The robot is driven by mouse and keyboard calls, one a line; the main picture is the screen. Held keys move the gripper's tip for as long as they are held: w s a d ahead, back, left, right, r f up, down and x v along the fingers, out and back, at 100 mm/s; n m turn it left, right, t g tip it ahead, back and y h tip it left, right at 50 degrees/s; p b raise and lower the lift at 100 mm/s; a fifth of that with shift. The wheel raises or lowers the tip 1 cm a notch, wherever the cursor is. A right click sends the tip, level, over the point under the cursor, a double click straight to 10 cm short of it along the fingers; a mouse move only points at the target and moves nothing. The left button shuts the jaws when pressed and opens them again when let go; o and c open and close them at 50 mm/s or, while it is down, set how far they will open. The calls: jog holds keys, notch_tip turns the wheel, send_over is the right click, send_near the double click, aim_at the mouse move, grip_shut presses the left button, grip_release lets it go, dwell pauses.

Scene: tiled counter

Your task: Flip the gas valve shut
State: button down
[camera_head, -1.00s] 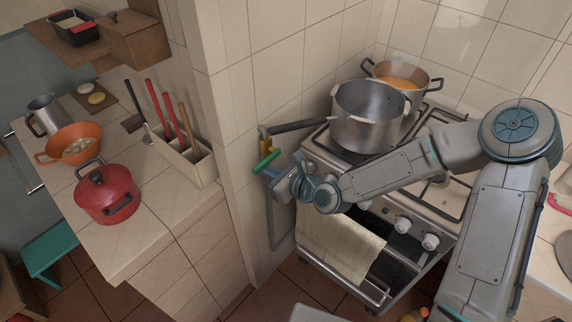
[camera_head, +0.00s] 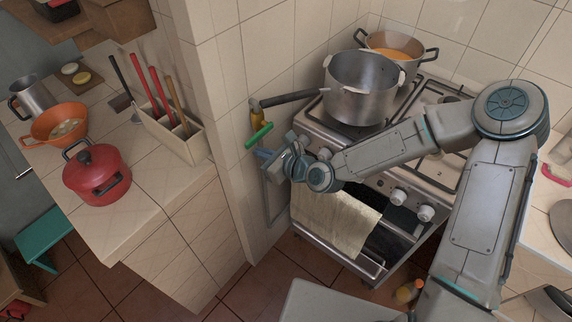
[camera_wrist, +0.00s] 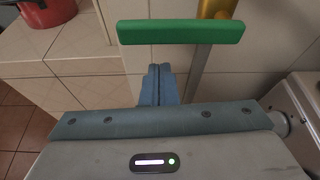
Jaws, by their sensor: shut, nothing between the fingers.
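The gas valve's green handle (camera_head: 259,135) sticks out from the tiled wall on a yellow brass body (camera_head: 257,115), left of the stove. In the wrist view the green handle (camera_wrist: 180,32) lies crosswise near the top, with part of the brass body (camera_wrist: 216,8) behind it. My gripper (camera_head: 264,154) is just below the handle in the head view. In the wrist view its blue fingers (camera_wrist: 159,84) are together and empty, pointing toward the wall below the handle. A gap shows between fingertips and handle there; their distance in depth is hard to tell.
The stove (camera_head: 410,180) stands to the right with a large pot (camera_head: 362,95) whose long dark handle reaches near the valve. A towel (camera_head: 335,222) hangs on the oven door. The left counter holds a red pot (camera_head: 97,178) and a utensil box (camera_head: 185,145).

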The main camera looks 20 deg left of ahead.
jog(key=f+v, duration=0.1)
jog(key=v, duration=0.8)
jog(key=shift+d+b, duration=0.45)
jog(key=shift+d, duration=0.05)
jog(key=shift+f, duration=0.1)
jog(key=d+f+n+g+h, duration=0.2)
jog(key=d+f+n+h, duration=0.6)
jog(key=d+n, duration=0.25)
jog(key=d+r+n+h, duration=0.4)
jog(key=d+r, duration=0.1)
jog(key=d, duration=0.5)
jog(key=s+d+r+n, duration=0.3)
jog(key=s+d+r, duration=0.2)
jog(key=r, duration=0.3)
jog(key=s+d+r+n+h, duration=0.1)
jog(key=s+d+r+n, duration=0.2)
jog(key=s+d+r, duration=0.2)
jog(key=v, duration=0.3)
jog(key=shift+s, duration=0.15)
